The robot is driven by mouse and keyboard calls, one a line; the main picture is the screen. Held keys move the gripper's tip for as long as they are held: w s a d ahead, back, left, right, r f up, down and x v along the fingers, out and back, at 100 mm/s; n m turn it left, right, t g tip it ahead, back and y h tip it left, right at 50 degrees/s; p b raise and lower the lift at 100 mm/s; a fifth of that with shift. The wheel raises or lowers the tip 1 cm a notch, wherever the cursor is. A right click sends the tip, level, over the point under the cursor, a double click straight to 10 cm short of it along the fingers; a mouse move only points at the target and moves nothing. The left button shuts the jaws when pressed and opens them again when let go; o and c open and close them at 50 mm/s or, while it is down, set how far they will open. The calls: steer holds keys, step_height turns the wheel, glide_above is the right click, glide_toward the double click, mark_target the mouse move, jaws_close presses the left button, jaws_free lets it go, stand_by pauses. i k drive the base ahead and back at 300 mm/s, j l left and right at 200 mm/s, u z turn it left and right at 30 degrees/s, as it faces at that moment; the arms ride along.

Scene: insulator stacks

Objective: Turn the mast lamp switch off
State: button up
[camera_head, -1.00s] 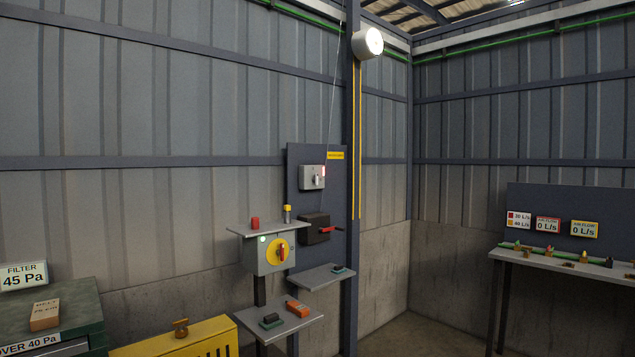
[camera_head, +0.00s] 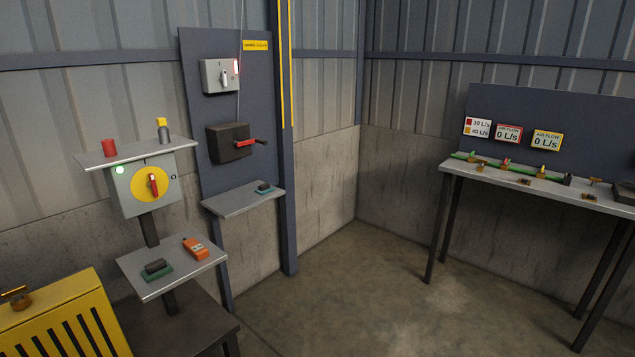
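A light grey switch box (camera_head: 219,76) with a pale lever and a lit red spot is on the upper part of a dark blue panel (camera_head: 190,160); it looks like the mast lamp switch. Below it is a dark box with a red crank handle (camera_head: 250,142). To the left, a grey box with a yellow disc and red rotary handle (camera_head: 153,184) shows a lit green light. The lamp on the mast is out of this view. My gripper is not in view.
Small shelves jut out below the panel (camera_head: 243,200) and around the rotary switch (camera_head: 137,153), holding small items. A yellow slotted cabinet (camera_head: 65,315) stands at lower left. A long table (camera_head: 540,185) with gauges behind it is at right. The floor (camera_head: 370,290) between is clear.

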mark_target(224, 78)
steer(key=i+l, duration=0.15)
steer(key=i, duration=0.4)
steer(key=i+l+z, duration=0.1)
steer(key=i, duration=0.5)
steer(key=i+l, duration=0.15)
steer(key=i, duration=0.4)
